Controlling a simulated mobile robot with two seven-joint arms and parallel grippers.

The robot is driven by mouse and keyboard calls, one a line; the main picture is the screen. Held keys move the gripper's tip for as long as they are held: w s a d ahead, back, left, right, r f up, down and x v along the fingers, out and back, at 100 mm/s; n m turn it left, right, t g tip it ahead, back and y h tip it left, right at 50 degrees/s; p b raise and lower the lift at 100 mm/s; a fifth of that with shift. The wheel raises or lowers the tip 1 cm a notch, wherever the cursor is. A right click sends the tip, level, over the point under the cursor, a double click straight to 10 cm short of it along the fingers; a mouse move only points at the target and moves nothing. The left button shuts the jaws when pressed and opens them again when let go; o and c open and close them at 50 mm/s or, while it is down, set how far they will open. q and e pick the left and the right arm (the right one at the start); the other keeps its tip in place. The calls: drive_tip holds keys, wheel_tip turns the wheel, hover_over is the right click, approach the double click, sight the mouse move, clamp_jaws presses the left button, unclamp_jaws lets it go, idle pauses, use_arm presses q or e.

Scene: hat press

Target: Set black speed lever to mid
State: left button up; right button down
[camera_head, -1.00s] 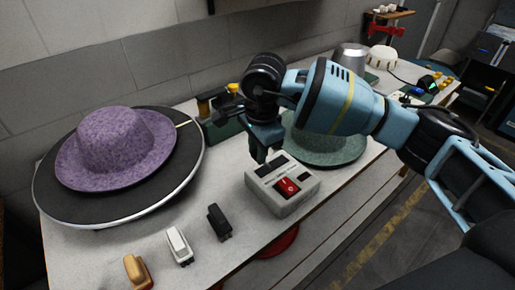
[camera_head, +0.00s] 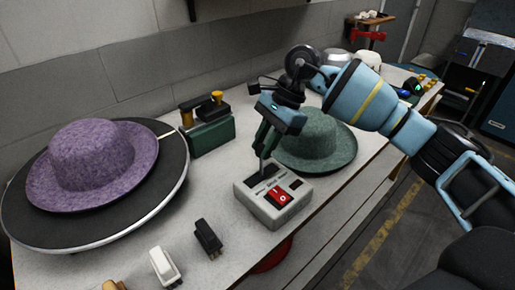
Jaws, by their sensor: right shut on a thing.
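My left gripper is not in view.
A purple hat (camera_head: 90,155) lies on a round black plate (camera_head: 168,180) at left. A green hat (camera_head: 318,140) sits behind the box. Black (camera_head: 208,238) and white (camera_head: 164,266) blocks stand near the front edge. A green machine (camera_head: 210,135) is at the back.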

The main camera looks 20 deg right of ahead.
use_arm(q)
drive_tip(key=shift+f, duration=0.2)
use_arm(e)
drive_tip(key=shift+w+d+y, duration=0.15)
drive_tip(key=shift+d+y, duration=0.1)
drive_tip(key=shift+y, duration=0.05)
drive_tip(key=c, duration=1.2)
unclamp_jaws()
drive_tip(key=shift+c, duration=0.2)
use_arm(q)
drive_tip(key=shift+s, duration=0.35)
use_arm(e)
drive_tip(key=shift+o, duration=0.2)
drive_tip(key=shift+r, duration=0.1)
